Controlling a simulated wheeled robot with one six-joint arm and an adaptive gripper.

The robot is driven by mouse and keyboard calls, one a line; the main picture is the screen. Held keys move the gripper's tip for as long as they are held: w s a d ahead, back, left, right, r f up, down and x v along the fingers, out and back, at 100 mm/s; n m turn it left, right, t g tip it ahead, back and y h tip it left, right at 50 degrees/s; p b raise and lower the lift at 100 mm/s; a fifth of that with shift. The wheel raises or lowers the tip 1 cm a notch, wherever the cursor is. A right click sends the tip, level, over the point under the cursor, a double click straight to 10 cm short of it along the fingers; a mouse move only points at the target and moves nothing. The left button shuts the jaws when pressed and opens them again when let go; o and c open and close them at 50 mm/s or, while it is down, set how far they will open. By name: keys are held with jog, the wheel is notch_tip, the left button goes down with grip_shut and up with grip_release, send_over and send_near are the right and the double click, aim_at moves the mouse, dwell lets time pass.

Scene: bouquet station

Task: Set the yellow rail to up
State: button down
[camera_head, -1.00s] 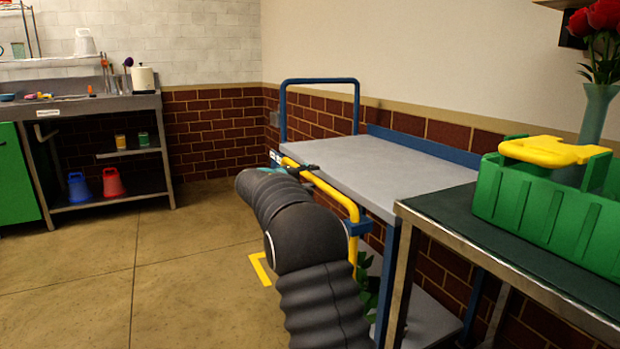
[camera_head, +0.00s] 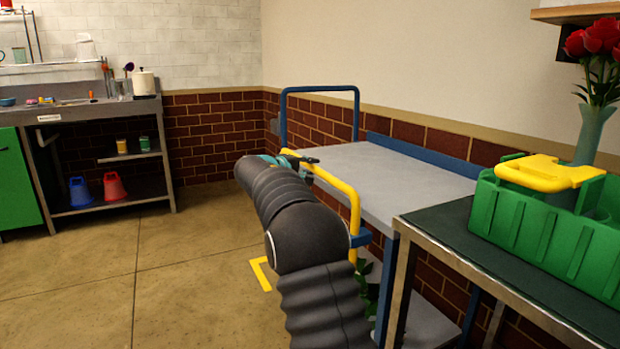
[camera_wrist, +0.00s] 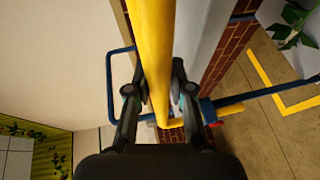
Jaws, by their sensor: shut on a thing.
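The yellow rail (camera_head: 342,190) is a bent bar on the near side of the blue and grey cart. In the head view its top bar stands a little above the edge of the cart's grey top (camera_head: 385,170), and one leg runs down past a blue bracket (camera_head: 361,239). My gripper (camera_head: 305,160) is at the far part of the top bar, partly hidden by my arm. In the wrist view, the yellow rail (camera_wrist: 152,40) passes between the two fingers of my gripper (camera_wrist: 156,92), which are shut on it. The far leg is hidden in the head view.
A dark-topped table (camera_head: 450,235) with a green crate (camera_head: 530,225) stands close at the right. A yellow handled object (camera_head: 550,172) rests on the crate. The floor (camera_head: 190,250) left of the cart is clear, with a yellow corner mark (camera_head: 260,275).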

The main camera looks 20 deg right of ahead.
notch_tip(320, 180, up, 7)
jog(key=p, duration=0.2)
jog(key=shift+r+p, duration=0.15)
jog(key=shift+p, duration=0.15)
jog(key=shift+r, duration=0.1)
jog(key=c, duration=1)
grip_release()
jog(key=shift+f, duration=0.2)
jog(key=shift+a, duration=0.15)
jog(key=v, duration=1.1)
jog(key=shift+s+a+r, duration=0.2)
jog(key=shift+a, duration=0.1)
